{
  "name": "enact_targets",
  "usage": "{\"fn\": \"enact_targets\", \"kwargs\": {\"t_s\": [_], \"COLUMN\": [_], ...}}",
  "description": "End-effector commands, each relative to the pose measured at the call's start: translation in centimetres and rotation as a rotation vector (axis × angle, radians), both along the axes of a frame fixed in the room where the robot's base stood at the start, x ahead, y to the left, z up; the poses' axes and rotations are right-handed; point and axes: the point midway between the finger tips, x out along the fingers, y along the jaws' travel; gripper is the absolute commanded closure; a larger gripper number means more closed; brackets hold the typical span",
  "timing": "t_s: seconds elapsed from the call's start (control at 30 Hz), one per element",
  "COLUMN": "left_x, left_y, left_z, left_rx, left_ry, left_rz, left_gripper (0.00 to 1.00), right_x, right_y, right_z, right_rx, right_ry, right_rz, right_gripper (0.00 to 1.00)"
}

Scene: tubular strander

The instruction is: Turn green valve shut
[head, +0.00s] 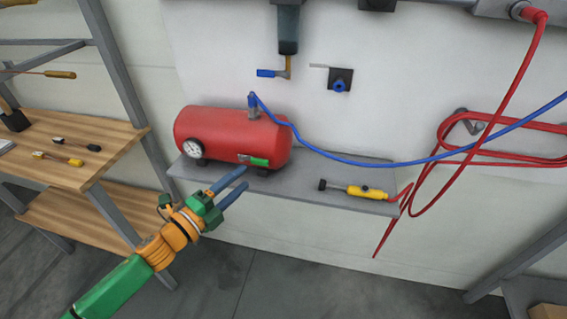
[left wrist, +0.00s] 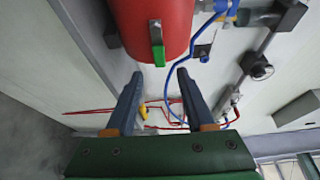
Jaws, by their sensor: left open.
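The green valve handle (head: 259,162) sits low on the front of a red tank (head: 225,134), near its right end. In the left wrist view the green handle (left wrist: 159,56) hangs below a light metal stem on the red tank (left wrist: 170,20). My left gripper (head: 238,180) is open and empty, with its blue fingers just below and in front of the handle. In the left wrist view the handle lies beyond the fingertips (left wrist: 160,73), between their lines and apart from them. My right gripper is out of view.
The tank stands on a grey wall shelf (head: 320,190) with a yellow-and-black tool (head: 352,190). A blue hose (head: 350,161) runs from the tank top. A red hose (head: 510,103) hangs at the right. A wooden shelf unit (head: 75,150) stands at the left.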

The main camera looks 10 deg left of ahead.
Motion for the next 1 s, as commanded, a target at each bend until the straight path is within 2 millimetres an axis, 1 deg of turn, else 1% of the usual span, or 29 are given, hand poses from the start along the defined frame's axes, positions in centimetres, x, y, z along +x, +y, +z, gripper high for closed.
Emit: {"fn": "enact_targets", "kwargs": {"t_s": [0.03, 0.2, 0.3, 0.43, 0.67, 0.7, 0.77, 0.8, 0.9, 1.0], "left_x": [0.7, 3.6, 4.9, 5.8, 5.9, 5.9, 5.9, 5.9, 5.9, 5.9], "left_y": [-0.3, -1.6, -2.2, -2.6, -2.6, -2.6, -2.6, -2.6, -2.6, -2.6], "left_z": [0.3, 0.3, 0.1, 0.0, -0.1, -0.1, -0.1, -0.1, -0.1, -0.2], "left_rx": [-0.001, -0.002, -0.003, -0.002, -0.003, -0.004, -0.004, -0.004, -0.003, -0.004], "left_ry": [-0.003, 0.0, 0.003, 0.004, 0.006, 0.006, 0.006, 0.006, 0.007, 0.007], "left_rz": [0.001, 0.003, 0.003, 0.003, 0.003, 0.003, 0.003, 0.003, 0.004, 0.004], "left_gripper": [0.46, 0.46, 0.46, 0.46, 0.46, 0.49, 0.65, 0.76, 1.0, 1.0], "right_x": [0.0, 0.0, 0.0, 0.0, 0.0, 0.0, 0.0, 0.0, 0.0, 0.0], "right_y": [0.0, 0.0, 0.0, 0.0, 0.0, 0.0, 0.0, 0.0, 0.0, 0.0], "right_z": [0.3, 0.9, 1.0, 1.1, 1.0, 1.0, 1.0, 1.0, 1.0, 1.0], "right_rx": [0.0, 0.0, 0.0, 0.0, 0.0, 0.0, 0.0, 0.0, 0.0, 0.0], "right_ry": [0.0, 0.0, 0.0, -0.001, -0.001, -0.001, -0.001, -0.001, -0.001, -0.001], "right_rz": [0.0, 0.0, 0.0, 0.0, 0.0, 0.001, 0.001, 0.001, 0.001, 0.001], "right_gripper": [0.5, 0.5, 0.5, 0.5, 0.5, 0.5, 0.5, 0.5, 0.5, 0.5]}}
